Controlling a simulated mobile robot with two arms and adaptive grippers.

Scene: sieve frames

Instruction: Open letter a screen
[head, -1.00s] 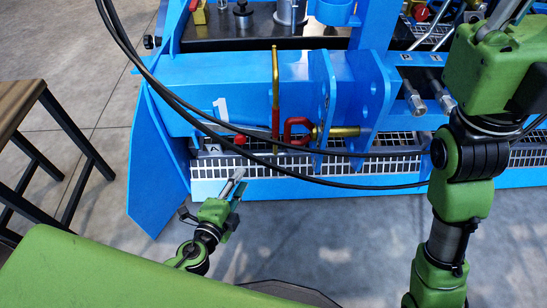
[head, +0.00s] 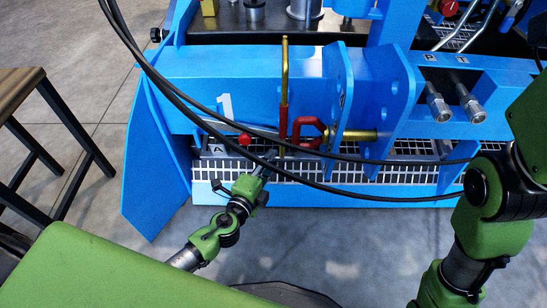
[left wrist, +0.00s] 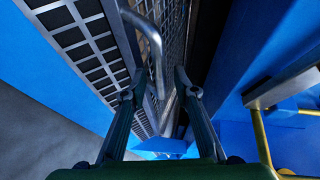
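The letter A screen shows its dark lettered plate (head: 217,149) at the left end of the slotted strip, under the blue beam marked 1. My left gripper (head: 265,165) is in front of this strip, right of the letter. In the left wrist view, its two fingers (left wrist: 157,84) are apart. A grey bent handle (left wrist: 153,42) shows between the fingertips, beside a slotted panel (left wrist: 82,35); I cannot tell whether they touch. Mesh (left wrist: 174,35) shows behind the handle. My right gripper is out of view; only its arm shows at the right.
A red-and-yellow lever (head: 284,90) and red hook (head: 307,132) stand above the strip. Black hoses (head: 190,117) cross in front of the machine. A blue side plate (head: 157,160) closes the left end. A wooden-topped table (head: 18,90) stands at far left. Grey floor lies between.

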